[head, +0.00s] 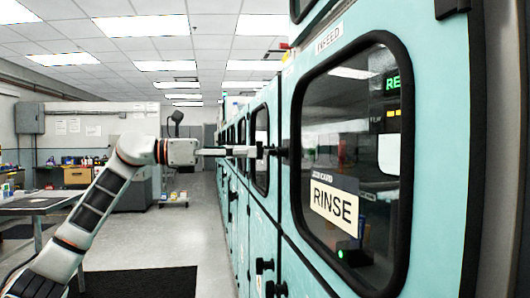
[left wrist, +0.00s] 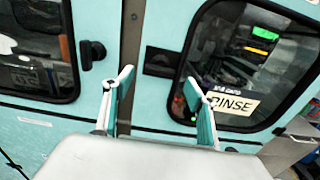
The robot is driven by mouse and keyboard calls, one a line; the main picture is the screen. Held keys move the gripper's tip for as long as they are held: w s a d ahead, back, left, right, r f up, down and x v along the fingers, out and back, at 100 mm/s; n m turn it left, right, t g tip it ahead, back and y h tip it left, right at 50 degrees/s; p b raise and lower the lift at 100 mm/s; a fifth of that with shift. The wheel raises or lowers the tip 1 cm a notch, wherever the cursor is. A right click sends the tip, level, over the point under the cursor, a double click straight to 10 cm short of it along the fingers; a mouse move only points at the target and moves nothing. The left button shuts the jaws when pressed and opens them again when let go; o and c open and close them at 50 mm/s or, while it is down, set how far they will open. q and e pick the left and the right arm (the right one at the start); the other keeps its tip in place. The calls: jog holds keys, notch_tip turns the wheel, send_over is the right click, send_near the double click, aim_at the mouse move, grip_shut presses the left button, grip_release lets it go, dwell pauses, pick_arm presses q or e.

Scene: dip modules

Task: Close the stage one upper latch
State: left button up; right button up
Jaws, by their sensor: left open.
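Two black latches show on the teal cabinet front, and no readable label tells me which is the stage one upper latch. One latch (left wrist: 92,53) sits beside the left window in the left wrist view. The other, a dark latch piece (left wrist: 160,62), sits at the left edge of the RINSE door. In the head view a black latch (head: 279,151) stands out beside the RINSE window. My left gripper (head: 248,151) reaches toward the cabinet at latch height. Its two fingers (left wrist: 160,78) are spread, with nothing between them. Contact with a latch cannot be told. My right gripper is out of view.
The RINSE window (head: 350,160) fills the right of the head view. Lower black latches (head: 264,267) stick out below. A table (head: 40,205) stands at the left, with a dark floor mat (head: 140,282) nearby. The aisle floor (head: 185,235) is clear.

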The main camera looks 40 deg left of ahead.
aim_at(266, 151)
pick_arm(q)
jog(key=shift+x, duration=2.75)
jog(key=c, duration=1.1)
